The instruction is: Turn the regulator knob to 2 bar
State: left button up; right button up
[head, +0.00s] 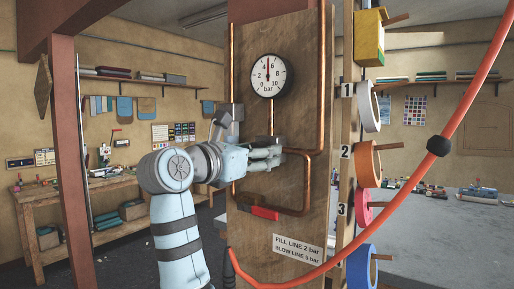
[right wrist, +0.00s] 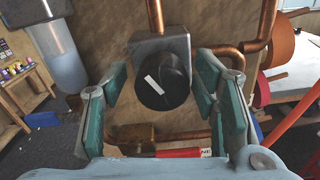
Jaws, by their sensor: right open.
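The regulator's black knob (right wrist: 174,88) faces me in the right wrist view, on a grey block (right wrist: 160,45). Its white mark slants from upper left to lower right. My right gripper (right wrist: 165,97) is open, its teal-padded fingers on either side of the knob, with visible gaps. In the head view the right gripper (head: 272,157) is in front of the wooden panel and hides the knob. The round gauge (head: 269,76) reads 0 to 10 bar; its needle points about straight up, between 4 and 6. My left gripper is not in view.
Copper pipes (head: 308,180) run over the panel (head: 295,110). A red lever (head: 265,213) sits below the gripper. A sign (head: 297,249) reads fill line 2 bar, blow line 5 bar. A red hose (head: 400,190) hangs across the right. Tape rolls (head: 363,165) hang on numbered pegs.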

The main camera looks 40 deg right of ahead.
jog(key=shift+s+a, duration=0.1)
jog(key=shift+a, duration=0.05)
jog(key=shift+r, duration=0.1)
jog(key=c, duration=1.2)
jog(key=shift+o, duration=0.2)
